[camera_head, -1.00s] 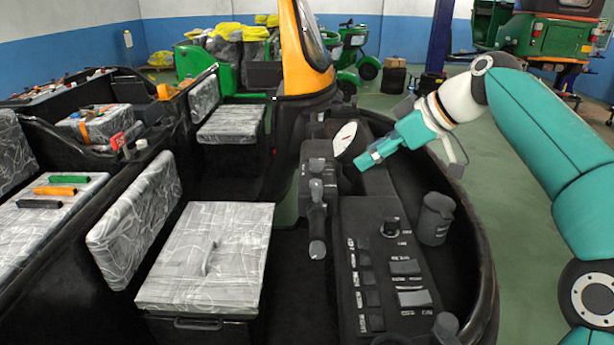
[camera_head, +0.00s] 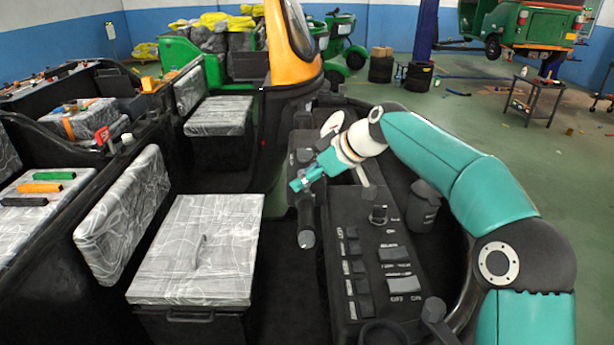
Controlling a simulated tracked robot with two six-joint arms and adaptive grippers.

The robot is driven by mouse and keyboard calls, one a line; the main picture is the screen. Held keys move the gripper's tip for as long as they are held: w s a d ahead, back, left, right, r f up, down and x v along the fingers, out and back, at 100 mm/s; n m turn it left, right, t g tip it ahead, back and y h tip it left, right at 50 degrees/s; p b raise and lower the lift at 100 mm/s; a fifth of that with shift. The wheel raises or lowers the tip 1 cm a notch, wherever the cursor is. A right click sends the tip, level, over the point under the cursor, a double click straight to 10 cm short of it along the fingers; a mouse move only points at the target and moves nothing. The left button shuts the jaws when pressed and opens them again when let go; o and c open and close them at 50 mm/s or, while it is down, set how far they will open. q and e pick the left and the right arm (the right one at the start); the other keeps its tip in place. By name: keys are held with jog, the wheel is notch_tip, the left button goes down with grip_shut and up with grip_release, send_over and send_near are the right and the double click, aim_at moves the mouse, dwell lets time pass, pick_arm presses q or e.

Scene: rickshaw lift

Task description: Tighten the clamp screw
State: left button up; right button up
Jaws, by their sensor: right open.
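My right gripper (camera_head: 298,182) is open, a teal hand on a white and teal arm from the right. Its fingertips are over the dark steering column, just above the handlebar grip (camera_head: 306,239), with nothing seen between them. I cannot tell whether it touches the column. A round white dial (camera_head: 331,123) shows behind the wrist, partly hidden. No clamp screw can be made out; it may be hidden by the hand or too small to see. My left gripper is not in view.
A black switch panel (camera_head: 375,265) with a knob (camera_head: 379,214) lies below my right arm. A grey cup (camera_head: 423,206) stands right of it. A plastic-wrapped seat (camera_head: 197,248) is to the left, with coloured-handled tools (camera_head: 48,188) on another seat. Open floor lies at the right.

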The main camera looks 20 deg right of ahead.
jog(key=shift+w+a+f, duration=0.2)
jog(key=shift+f, duration=0.15)
grip_shut()
jog(key=shift+d, duration=0.2)
jog(key=shift+a, duration=0.15)
